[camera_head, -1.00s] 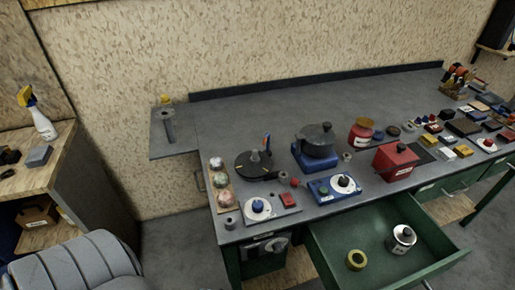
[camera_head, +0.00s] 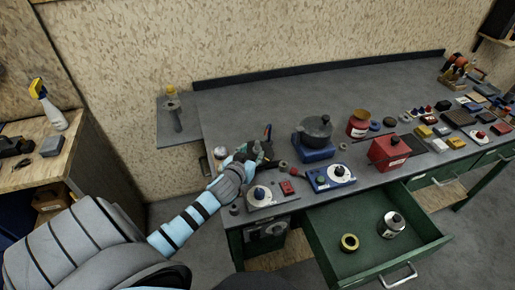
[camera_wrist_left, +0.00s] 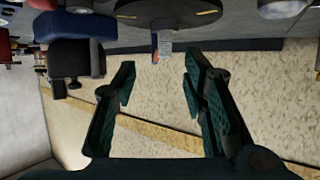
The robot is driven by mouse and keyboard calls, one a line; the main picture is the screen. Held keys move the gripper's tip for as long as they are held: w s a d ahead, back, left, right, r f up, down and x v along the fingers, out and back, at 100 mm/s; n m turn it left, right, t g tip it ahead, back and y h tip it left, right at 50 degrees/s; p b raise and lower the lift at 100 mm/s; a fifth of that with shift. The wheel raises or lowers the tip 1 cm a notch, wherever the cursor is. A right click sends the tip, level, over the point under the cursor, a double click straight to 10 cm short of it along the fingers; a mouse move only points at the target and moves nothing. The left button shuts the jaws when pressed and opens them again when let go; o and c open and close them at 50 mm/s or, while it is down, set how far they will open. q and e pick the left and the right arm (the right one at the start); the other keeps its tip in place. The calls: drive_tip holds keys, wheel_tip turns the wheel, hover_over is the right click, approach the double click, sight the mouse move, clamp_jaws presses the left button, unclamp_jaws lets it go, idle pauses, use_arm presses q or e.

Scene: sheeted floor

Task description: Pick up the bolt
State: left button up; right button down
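A small grey threaded piece (camera_wrist_left: 165,46), which looks like the bolt, stands on a black round base (camera_wrist_left: 125,18) in the left wrist view, where the scene appears upside down. An orange and blue thing (camera_wrist_left: 155,50) shows right beside it. My left gripper (camera_wrist_left: 158,70) is open, with the grey piece beyond and roughly between its fingertips; I see no contact. In the head view my left gripper (camera_head: 258,157) is over the black base and hides the bolt and most of the base. My right gripper is not in view.
A black pot on a blue stand (camera_head: 316,153), a red box (camera_head: 388,153) and a blue box with a dial (camera_head: 331,178) stand to the right. An open green drawer (camera_head: 365,262) holds a yellow ring (camera_head: 349,243) and a can (camera_head: 391,225). The bench's back (camera_head: 270,95) is clear.

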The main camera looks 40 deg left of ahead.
sight(256, 144)
use_arm(q)
drive_tip(key=x, duration=0.7)
drive_tip(key=shift+w+a+r, duration=0.1)
drive_tip(key=shift+w+a, duration=0.05)
drive_tip(key=shift+a, duration=0.2)
clamp_jaws()
